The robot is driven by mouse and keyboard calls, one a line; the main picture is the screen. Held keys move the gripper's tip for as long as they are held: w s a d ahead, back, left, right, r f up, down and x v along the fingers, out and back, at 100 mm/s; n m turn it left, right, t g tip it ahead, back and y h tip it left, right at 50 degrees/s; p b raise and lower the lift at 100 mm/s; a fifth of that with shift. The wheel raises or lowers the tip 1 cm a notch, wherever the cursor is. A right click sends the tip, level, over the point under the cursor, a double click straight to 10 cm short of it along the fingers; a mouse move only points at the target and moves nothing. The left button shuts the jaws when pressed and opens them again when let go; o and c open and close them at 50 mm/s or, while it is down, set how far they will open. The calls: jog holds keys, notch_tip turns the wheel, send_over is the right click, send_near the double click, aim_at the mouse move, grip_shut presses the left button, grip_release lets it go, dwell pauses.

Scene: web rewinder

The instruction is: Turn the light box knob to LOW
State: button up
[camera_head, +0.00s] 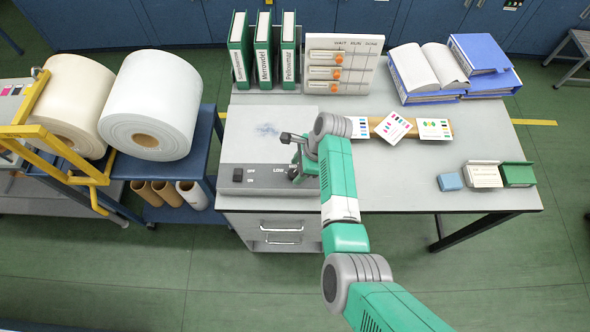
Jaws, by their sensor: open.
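The light box (245,148) is a low, pale grey box at the left end of the table, with a dark smudge on its top. Its darker front panel (262,178) carries a black switch (238,174) with small labels at left and the word LOW at right. Part of another label shows just right of LOW. My gripper (295,175) is open and points down at the right part of this panel, beside the LOW label. The knob is hidden or cannot be told apart from the gripper, so its setting and any contact are unclear.
Green binders (263,52) and a card rack (343,62) stand behind the light box. Blue binders (480,52) lie at back right, colour cards (394,127) mid-table. A blue block (449,181) and small boxes (485,176) sit front right. Large rolls (150,105) stand left.

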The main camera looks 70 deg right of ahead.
jog(key=shift+x, duration=0.8)
jog(key=c, duration=1)
jog(key=shift+w, duration=0.1)
